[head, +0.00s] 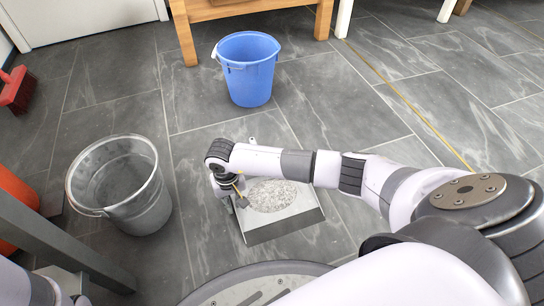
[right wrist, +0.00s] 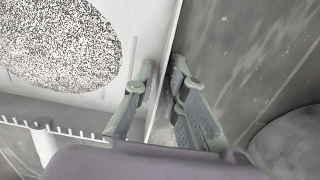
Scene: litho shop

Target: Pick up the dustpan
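The dustpan (head: 292,212) lies on the floor in the middle of the head view, pale with a grey front lip and a speckled oval patch on its pan. My right gripper (head: 238,198) is down at its left side, and the arm crosses over its back part. In the right wrist view the dustpan (right wrist: 120,85) fills the left side. The fingers of my right gripper (right wrist: 164,72) stand on either side of its thin side wall, tips close together. Whether they press on the wall is not clear. My left gripper is not in view.
A grey metal bucket (head: 148,208) stands at the left and a blue bucket (head: 250,82) behind the dustpan. A wooden table's legs (head: 185,35) are at the back. A red brush (head: 16,90) is at the far left. The tiled floor is clear at the right rear.

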